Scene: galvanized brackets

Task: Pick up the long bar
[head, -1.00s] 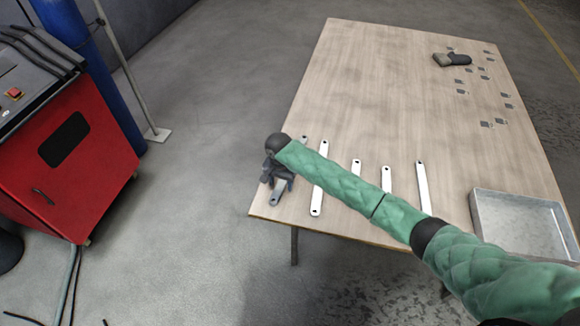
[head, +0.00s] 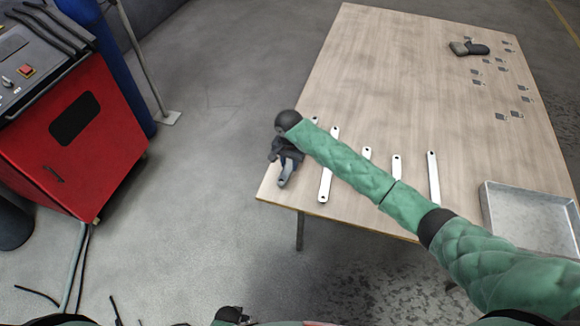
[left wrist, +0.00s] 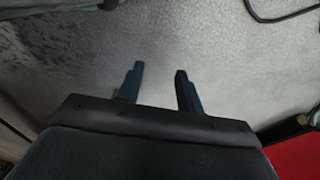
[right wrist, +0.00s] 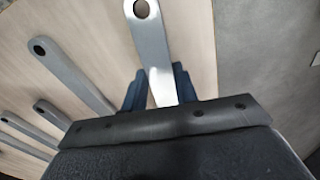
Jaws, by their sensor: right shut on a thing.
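A long grey metal bar (head: 285,180) with holed ends lies near the left corner of the table. My right gripper (head: 288,162) is over it, pointing down, and its fingers are shut on the bar. The right wrist view shows the bar (right wrist: 157,45) between the two blue fingers (right wrist: 157,82). My wrist hides the bar's middle in the head view, and I cannot tell if it is clear of the tabletop. My left gripper (left wrist: 160,75) is open and empty above bare floor.
Several other bars lie in a row to the right, the nearest a long one (head: 326,180). A metal tray (head: 487,215) is at the table's right. Dark gloves (head: 470,48) and small plates (head: 502,116) lie at the back. A red machine (head: 70,150) stands left of the table (head: 390,70).

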